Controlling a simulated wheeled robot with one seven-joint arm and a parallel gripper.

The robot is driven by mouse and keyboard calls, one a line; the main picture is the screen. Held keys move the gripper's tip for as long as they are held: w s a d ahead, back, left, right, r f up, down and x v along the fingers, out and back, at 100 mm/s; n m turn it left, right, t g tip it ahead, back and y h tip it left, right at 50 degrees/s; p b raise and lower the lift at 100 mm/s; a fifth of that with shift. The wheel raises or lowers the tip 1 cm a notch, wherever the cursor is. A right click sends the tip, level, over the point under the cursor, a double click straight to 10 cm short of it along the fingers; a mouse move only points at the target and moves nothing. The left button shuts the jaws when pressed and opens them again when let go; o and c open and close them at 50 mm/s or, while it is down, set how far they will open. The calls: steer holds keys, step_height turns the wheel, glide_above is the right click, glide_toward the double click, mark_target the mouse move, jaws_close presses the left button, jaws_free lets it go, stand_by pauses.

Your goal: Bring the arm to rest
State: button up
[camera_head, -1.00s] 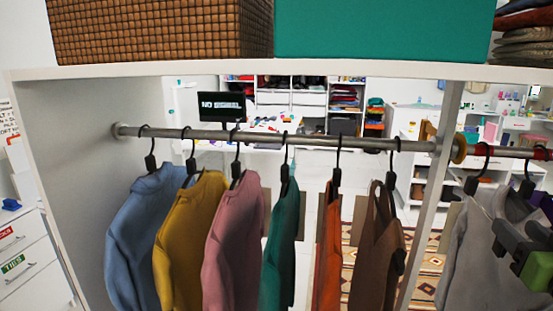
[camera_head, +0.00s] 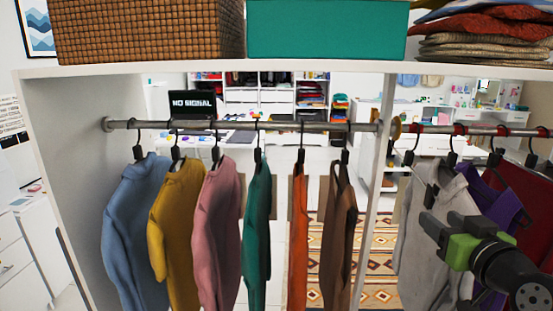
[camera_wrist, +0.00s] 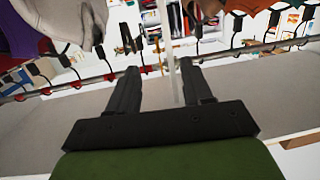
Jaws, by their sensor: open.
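My gripper (camera_head: 432,224) shows at the lower right in the head view, a dark parallel gripper with a green body, in front of the grey garment (camera_head: 425,200). In the wrist view my gripper (camera_wrist: 157,82) has its two dark fingers apart, with nothing between them but the view of the wardrobe beyond. It is open and empty. The wrist view looks tilted, with the rail (camera_wrist: 80,84) and hung clothes along its upper part.
An open wardrobe has a rail (camera_head: 225,125) with several hung garments left of a white divider (camera_head: 380,150). More garments, including a purple one (camera_head: 497,203), hang right of it. A wicker basket (camera_head: 145,30), a teal box (camera_head: 325,28) and folded clothes (camera_head: 480,38) sit on the top shelf.

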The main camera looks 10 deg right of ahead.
steer(key=a+f+n+g+y+p, duration=0.1)
steer(key=a+f+g+y, duration=0.15)
steer(key=a, duration=0.65)
steer(key=a+f+n+g+y+p, duration=0.1)
steer(key=a+f+n+g+y, duration=0.2)
steer(key=a, duration=0.6)
steer(key=s+a+f+g+h, duration=0.1)
steer(key=s+a+f+g, duration=0.1)
steer(key=s+a+f, duration=0.2)
steer(key=s+a, duration=0.2)
steer(key=s, duration=0.1)
steer(key=shift+s+a+f+m+g, duration=0.15)
steer(key=shift+a+f+m+g, duration=0.05)
steer(key=shift+a+m+g, duration=0.2)
steer(key=s+f, duration=0.1)
steer(key=s, duration=0.1)
steer(key=s+f+g, duration=0.1)
steer(key=s, duration=0.2)
steer(key=s+f+g+p, duration=0.1)
steer(key=s, duration=0.1)
steer(key=shift+s+a+m+h, duration=0.3)
steer(key=shift+h, duration=0.05)
steer(key=shift+w+r, duration=0.1)
